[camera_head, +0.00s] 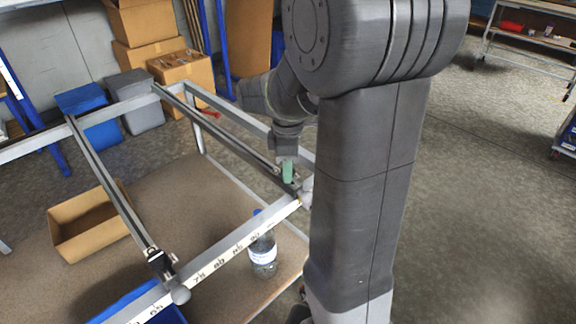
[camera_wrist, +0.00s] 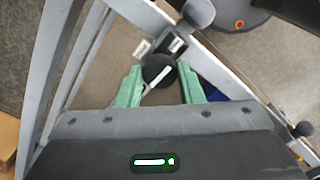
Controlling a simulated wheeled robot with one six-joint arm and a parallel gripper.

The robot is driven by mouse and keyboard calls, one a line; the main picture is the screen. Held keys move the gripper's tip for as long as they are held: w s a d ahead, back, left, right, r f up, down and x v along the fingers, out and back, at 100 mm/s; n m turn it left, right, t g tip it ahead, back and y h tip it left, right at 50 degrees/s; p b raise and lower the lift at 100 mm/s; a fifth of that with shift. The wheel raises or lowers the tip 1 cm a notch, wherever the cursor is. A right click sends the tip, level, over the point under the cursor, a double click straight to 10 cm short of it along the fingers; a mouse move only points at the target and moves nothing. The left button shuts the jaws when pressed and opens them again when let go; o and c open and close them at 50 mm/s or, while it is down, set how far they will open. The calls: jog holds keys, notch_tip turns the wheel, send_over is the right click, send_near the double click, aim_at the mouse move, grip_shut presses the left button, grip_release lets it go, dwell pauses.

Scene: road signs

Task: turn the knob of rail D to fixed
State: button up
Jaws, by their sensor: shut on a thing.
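A round black knob (camera_wrist: 158,72) with a white pointer bar sits at the near end of a rail in the wrist view. The bar slants from lower left to upper right. My gripper (camera_wrist: 160,80) has its green fingers on either side of the knob, shut on it. In the head view my gripper (camera_head: 288,172) points down at the near end of the right-hand rail (camera_head: 222,134), and it hides the knob there. I cannot read a rail letter or the marks beside the knob.
Another rail (camera_head: 108,190) with a black end fitting (camera_head: 160,263) lies to the left. A front bar (camera_head: 232,240) carries printed labels. Below stand a bottle (camera_head: 263,252) and a cardboard box (camera_head: 90,225). Open floor lies to the right.

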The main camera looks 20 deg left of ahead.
jog(key=m+p, duration=0.1)
jog(key=m, duration=0.3)
jog(key=shift+r, duration=0.1)
jog(key=m+p, duration=0.1)
jog(key=m, duration=0.8)
jog(key=shift+m+p, duration=0.45)
jog(key=shift+m, duration=1.65)
jog(key=o, duration=1)
jog(key=shift+c, duration=0.2)
notch_tip(320, 180, up, 14)
